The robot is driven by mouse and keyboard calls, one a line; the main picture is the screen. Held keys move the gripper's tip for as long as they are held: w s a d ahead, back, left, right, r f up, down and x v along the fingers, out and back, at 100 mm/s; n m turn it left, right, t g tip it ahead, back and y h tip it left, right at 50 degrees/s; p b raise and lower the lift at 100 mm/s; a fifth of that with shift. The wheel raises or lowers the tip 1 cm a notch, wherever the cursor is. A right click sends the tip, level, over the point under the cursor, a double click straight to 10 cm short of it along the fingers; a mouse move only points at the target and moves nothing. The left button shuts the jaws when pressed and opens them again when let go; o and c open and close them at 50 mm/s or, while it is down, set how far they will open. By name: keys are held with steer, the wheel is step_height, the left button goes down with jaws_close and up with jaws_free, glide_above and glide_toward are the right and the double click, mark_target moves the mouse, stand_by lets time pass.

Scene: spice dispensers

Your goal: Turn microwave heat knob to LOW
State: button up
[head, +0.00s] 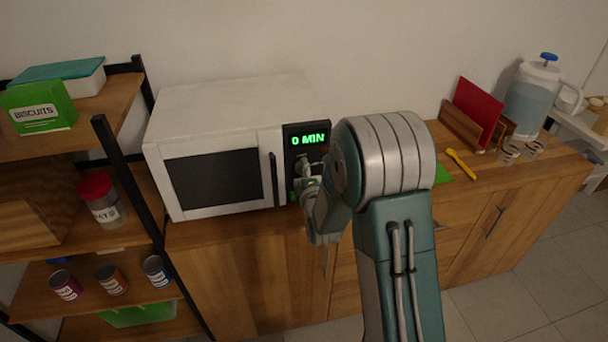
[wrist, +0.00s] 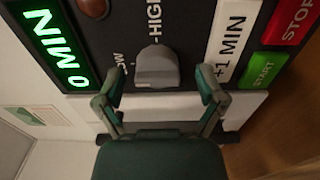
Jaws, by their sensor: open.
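The white microwave (head: 225,103) stands on the wooden counter, its display reading 0 MIN. In the wrist view its grey heat knob (wrist: 157,68) sits on the dark panel below the HIGH label (wrist: 154,22). The LOW label (wrist: 119,64) is partly hidden at the knob's left. I cannot tell exactly which mark the knob points at. My gripper (wrist: 158,92) is open in front of the panel, one finger on each side of the knob's lower end, with visible gaps. In the head view my arm partly covers the panel and gripper.
The wrist view also shows the +1 MIN button (wrist: 232,42), green START button (wrist: 264,69) and red STOP button (wrist: 293,22) right of the knob. The microwave door handle (head: 273,179) is left of the panel. A shelf (head: 95,233) stands at left; a yellow object (head: 461,164) lies on the counter.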

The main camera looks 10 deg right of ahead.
steer(key=s, duration=1.2)
steer(key=shift+w, duration=0.1)
steer(key=s+r+m+g, duration=0.4)
steer(key=r+m+g, duration=0.25)
steer(key=m, duration=0.25)
steer(key=s+r+m+g, duration=0.3)
steer(key=s+m, duration=0.1)
steer(key=s, duration=0.6)
steer(key=s+r+m+g, duration=0.3)
steer(key=s+m, duration=0.2)
steer(key=s, duration=0.5)
steer(key=shift+r, duration=0.35)
